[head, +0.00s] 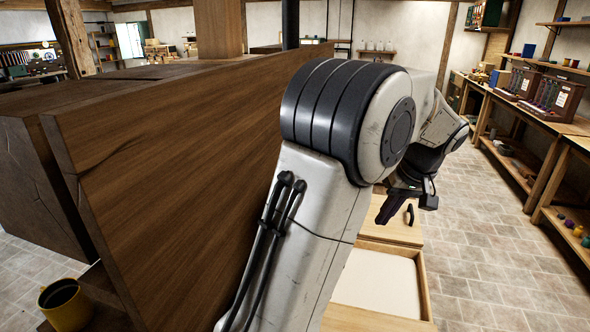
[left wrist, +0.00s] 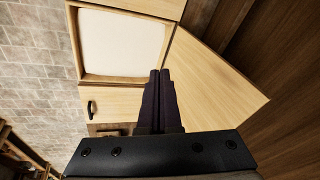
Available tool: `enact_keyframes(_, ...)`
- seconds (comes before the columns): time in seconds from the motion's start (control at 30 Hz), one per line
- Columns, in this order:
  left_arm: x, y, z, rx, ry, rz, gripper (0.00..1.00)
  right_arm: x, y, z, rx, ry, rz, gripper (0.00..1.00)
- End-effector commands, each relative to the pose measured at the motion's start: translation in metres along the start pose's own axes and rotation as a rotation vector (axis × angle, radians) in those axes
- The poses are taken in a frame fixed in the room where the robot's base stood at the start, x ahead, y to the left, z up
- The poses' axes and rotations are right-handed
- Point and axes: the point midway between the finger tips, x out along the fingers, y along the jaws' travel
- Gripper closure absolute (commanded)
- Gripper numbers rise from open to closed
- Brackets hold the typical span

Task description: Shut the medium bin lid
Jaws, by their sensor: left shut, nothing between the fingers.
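A pale wooden bin with a white filling stands open in the head view; its rim (head: 422,290) shows right of my left arm. In the left wrist view its rim (left wrist: 76,45) frames the white filling. A pale wooden lid (left wrist: 220,75) stands out at a slant along the bin's right side in the left wrist view; in the head view my arm seems to hide it. My left gripper (head: 382,219) is shut and empty. In the left wrist view its dark fingertips (left wrist: 160,72) are between the bin's edge and the raised lid; I cannot tell if they touch it.
A closed pale lid with a dark handle (left wrist: 91,108) lies beside the open bin. A tall dark wooden panel (head: 190,150) stands left of my arm. A yellow mug (head: 66,304) is at lower left. Workbenches (head: 545,125) line the right wall, with clear tiled floor (head: 480,220) before them.

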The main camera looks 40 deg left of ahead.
Motion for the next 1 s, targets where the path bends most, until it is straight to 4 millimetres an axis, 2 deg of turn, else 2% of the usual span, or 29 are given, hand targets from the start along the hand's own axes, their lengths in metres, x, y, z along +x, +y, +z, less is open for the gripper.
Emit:
enact_keyframes(0.03, 0.004, -0.023, -0.052, -0.193, 0.019, -0.063, 1.00, -0.012, -0.001, -0.001, 0.000, 0.000, 0.000, 0.41)
enact_keyframes(0.1, 0.015, -0.058, -0.105, -0.437, 0.057, -0.141, 1.00, -0.019, -0.001, -0.001, 0.000, 0.000, 0.000, 0.41)
enact_keyframes(0.2, 0.029, -0.112, -0.162, -0.735, 0.117, -0.237, 1.00, -0.026, -0.002, -0.001, 0.000, 0.000, 0.000, 0.41)
enact_keyframes(0.3, 0.040, -0.158, -0.196, -0.952, 0.170, -0.308, 1.00, -0.031, -0.002, -0.002, 0.001, 0.000, 0.000, 0.41)
enact_keyframes(0.4, 0.047, -0.188, -0.213, -1.087, 0.208, -0.352, 1.00, -0.033, -0.002, -0.002, 0.001, 0.000, 0.000, 0.41)
enact_keyframes(0.5, 0.052, -0.204, -0.220, -1.150, 0.228, -0.374, 1.00, -0.035, -0.003, -0.002, 0.000, 0.000, 0.000, 0.41)
enact_keyframes(0.67, 0.067, -0.214, -0.221, -1.163, 0.231, -0.380, 1.00, -0.039, -0.003, -0.002, 0.001, 0.000, 0.000, 0.41)
enact_keyframes(1.0, 0.130, -0.243, -0.220, -1.160, 0.229, -0.379, 1.00, -0.064, -0.005, -0.003, 0.002, 0.000, 0.000, 0.41)
